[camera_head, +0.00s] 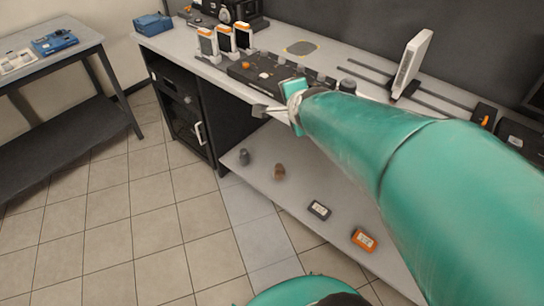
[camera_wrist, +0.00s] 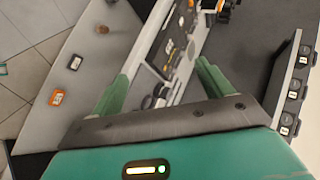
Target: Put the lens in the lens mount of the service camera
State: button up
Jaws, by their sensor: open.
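My gripper (camera_head: 268,113) is open and empty at the front edge of the workbench, beside a black tray (camera_head: 250,75). In the wrist view, my gripper's green fingers (camera_wrist: 162,70) stand apart, with the bench edge and small round grey parts (camera_wrist: 160,91) showing between and beyond them. A black camera-like device (camera_head: 226,12) with a round front stands at the far back of the bench; it looks like the service camera. A dark short cylinder (camera_head: 347,86) stands on the bench just behind my arm. I cannot tell which round part is the lens.
Orange-topped white units (camera_head: 226,40) stand left of the tray. A white panel (camera_head: 411,62) stands by dark rails at right. The lower shelf (camera_head: 300,187) holds two small cylinders, a dark box (camera_head: 318,210) and an orange box (camera_head: 363,240). The floor at left is clear.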

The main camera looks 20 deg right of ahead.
jog(key=s+a+n+g+y, duration=0.1)
jog(key=s+a+n+g, duration=0.1)
jog(key=s+a+n, duration=0.3)
jog(key=s+a+n+g+y, duration=0.1)
jog(key=s+a+n+g, duration=0.2)
jog(key=s+n, duration=0.9)
jog(key=shift+a+f+n, duration=0.15)
jog(key=shift+a+n, duration=0.45)
jog(key=shift+a, duration=0.5)
jog(key=shift+s, duration=0.1)
jog(key=shift+c, duration=0.2)
